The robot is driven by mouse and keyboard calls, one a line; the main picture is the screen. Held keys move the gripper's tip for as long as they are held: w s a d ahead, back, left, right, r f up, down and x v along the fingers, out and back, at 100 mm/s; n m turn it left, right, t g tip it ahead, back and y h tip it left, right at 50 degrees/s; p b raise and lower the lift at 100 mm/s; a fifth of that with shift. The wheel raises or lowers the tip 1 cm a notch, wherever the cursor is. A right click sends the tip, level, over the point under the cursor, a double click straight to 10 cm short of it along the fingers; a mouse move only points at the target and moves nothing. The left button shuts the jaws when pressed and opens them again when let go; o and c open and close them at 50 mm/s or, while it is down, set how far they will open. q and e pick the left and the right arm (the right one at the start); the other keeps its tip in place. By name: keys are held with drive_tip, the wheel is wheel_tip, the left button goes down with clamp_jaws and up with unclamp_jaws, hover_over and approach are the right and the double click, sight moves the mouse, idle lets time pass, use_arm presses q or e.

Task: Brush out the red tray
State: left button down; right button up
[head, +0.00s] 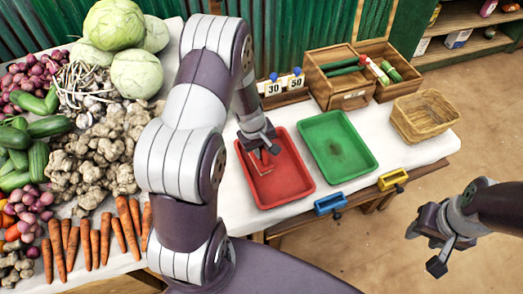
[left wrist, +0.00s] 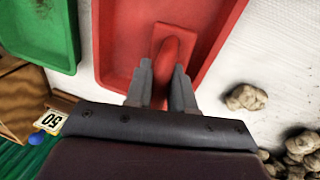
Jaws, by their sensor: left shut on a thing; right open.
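The red tray (head: 287,186) lies on the white-topped table, and it also shows in the left wrist view (left wrist: 122,30). My left gripper (head: 262,147) is over the tray's back left part. Its fingers (left wrist: 160,85) are shut on the red handle of a tool, probably a brush (left wrist: 172,48), with a flat rectangular red head over the tray floor. I cannot tell whether the head touches the floor, and its underside is hidden. I see no clear dirt in the visible part of the red tray. My right gripper (head: 437,240) is open and empty, off the table's front right.
Blue (head: 330,203) and yellow (head: 393,180) holders sit at the front edge. Wooden boxes (head: 335,75), number cards (head: 286,87) and a wicker basket (head: 425,115) stand around. Vegetables (head: 90,150) fill the left.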

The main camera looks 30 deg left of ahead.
use_arm(q)
drive_tip(key=shift+r+p, duration=0.35)
drive_tip(key=shift+r, duration=0.35)
wheel_tip(320, 180, up, 2)
drive_tip(key=shift+r+p, duration=0.15)
drive_tip(key=shift+p, duration=0.95)
drive_tip(key=shift+r+p, duration=0.8)
drive_tip(key=shift+r, duration=0.05)
